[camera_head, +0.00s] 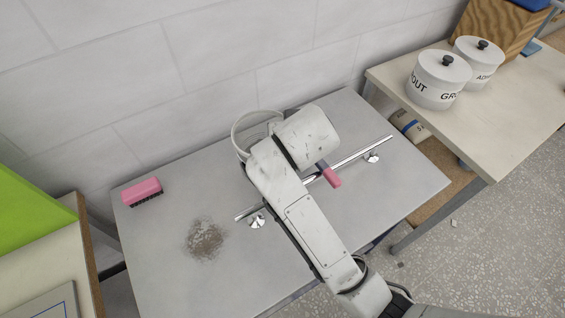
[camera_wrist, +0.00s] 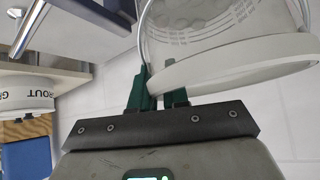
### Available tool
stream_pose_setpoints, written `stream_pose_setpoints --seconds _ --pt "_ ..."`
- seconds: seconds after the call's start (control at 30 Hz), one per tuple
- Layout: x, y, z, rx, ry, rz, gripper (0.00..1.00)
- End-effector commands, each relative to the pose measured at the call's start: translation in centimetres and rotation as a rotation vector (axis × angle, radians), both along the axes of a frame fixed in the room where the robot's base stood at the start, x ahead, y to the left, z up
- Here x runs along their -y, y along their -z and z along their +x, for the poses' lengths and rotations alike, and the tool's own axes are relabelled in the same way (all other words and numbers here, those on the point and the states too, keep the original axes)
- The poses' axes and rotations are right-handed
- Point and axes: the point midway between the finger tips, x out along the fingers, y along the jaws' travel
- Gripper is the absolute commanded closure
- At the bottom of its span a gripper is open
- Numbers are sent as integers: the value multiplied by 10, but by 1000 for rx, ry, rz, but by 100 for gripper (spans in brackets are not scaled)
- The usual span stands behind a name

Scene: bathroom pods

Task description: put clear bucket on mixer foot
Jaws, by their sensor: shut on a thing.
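The clear bucket (camera_wrist: 235,28) is a see-through tub with a pale rim and a thin bail handle, filling the upper right of the wrist view. My gripper (camera_wrist: 158,92) has its dark green fingers shut on the bucket's rim. In the head view, part of the bucket (camera_head: 240,128) shows beside my wrist, above the table's back edge; my arm hides the rest and the fingers. A chrome bar (camera_head: 355,157) with round feet, such as the left foot (camera_head: 257,222), lies on the grey table (camera_head: 165,270). I cannot tell for certain which part is the mixer foot.
A pink brush (camera_head: 142,191) and a patch of brown debris (camera_head: 204,240) are on the table's left. A pink-handled tool (camera_head: 330,176) lies by the bar. White lidded pots, one marked GROUT (camera_head: 438,82), stand on the right bench (camera_head: 490,130). A tiled wall is behind.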

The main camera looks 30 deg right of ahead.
Motion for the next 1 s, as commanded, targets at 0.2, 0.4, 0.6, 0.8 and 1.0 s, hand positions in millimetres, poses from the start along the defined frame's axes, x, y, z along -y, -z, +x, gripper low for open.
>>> stream_pose_setpoints --seconds 0.2,0.4,0.6,0.8,1.0 --pt "0 36 -1 0 1 0 100" --pt "0 51 0 3 2 0 100" --pt "0 75 0 1 1 -1 100" --pt "0 86 0 3 0 0 100" --pt "0 88 -1 -1 0 0 82"
